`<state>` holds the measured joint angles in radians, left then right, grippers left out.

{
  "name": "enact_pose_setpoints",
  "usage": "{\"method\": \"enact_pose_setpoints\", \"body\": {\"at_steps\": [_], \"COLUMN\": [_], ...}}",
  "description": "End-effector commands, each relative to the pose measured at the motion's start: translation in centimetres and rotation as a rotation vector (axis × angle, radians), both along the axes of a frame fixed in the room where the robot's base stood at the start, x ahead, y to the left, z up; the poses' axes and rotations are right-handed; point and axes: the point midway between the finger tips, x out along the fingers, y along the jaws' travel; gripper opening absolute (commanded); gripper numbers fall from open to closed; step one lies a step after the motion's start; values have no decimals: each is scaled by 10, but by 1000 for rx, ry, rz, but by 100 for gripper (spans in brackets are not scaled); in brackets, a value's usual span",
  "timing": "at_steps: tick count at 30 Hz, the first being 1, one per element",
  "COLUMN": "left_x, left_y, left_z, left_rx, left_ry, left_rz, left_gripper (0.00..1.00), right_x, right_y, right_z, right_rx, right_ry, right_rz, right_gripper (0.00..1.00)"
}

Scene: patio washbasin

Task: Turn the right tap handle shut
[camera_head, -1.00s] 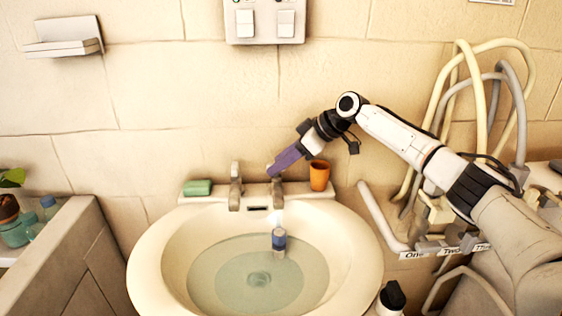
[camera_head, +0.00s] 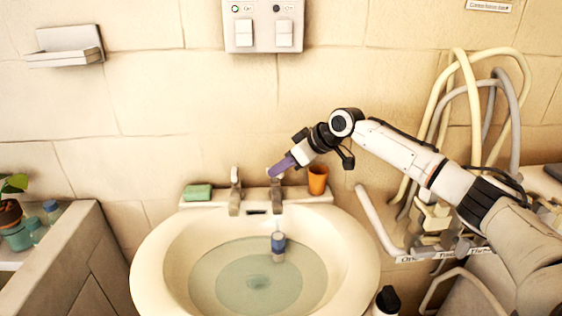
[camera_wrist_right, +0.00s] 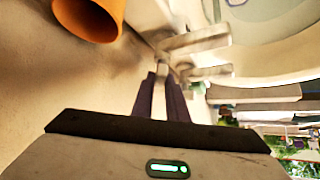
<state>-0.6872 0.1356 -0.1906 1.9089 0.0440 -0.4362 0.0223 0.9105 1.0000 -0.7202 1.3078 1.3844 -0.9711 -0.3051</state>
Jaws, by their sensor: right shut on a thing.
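The right tap (camera_head: 277,193) stands at the back of the basin, and the left tap (camera_head: 235,192) stands beside it. My right gripper (camera_head: 272,171) comes in from the right, with its purple fingers at the top of the right tap. In the right wrist view the two fingers (camera_wrist_right: 163,80) are close together on the tap's handle (camera_wrist_right: 162,70), which they partly hide. The gripper is shut on that handle. My left gripper is not in view.
An orange cup (camera_head: 318,179) stands on the ledge close to the right of the gripper. A green soap bar (camera_head: 198,192) lies at the ledge's left. Hoses (camera_head: 460,75) hang at the right.

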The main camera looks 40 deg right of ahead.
Motion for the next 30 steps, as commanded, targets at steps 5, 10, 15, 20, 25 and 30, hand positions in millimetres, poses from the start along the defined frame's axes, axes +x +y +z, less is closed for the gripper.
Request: {"method": "enact_pose_setpoints", "body": {"at_steps": [5, 10, 15, 20, 25, 30], "left_x": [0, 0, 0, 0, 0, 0], "left_y": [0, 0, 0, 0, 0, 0], "left_z": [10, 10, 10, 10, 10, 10], "left_rx": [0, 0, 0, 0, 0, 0], "left_ry": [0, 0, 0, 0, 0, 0], "left_rz": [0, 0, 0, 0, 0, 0], "left_gripper": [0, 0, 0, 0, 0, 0], "right_x": [-1, 0, 1, 2, 3, 5], "right_y": [10, 14, 16, 19, 20, 21], "right_z": [-1, -2, -2, -1, -1, -1], "right_rx": [4, 5, 7, 10, 10, 11], "right_ry": [2, 1, 1, 1, 1, 2], "right_rz": [-151, -313, -474, -629, -793, -950], "right_gripper": [0, 0, 0, 0, 0, 0]}}
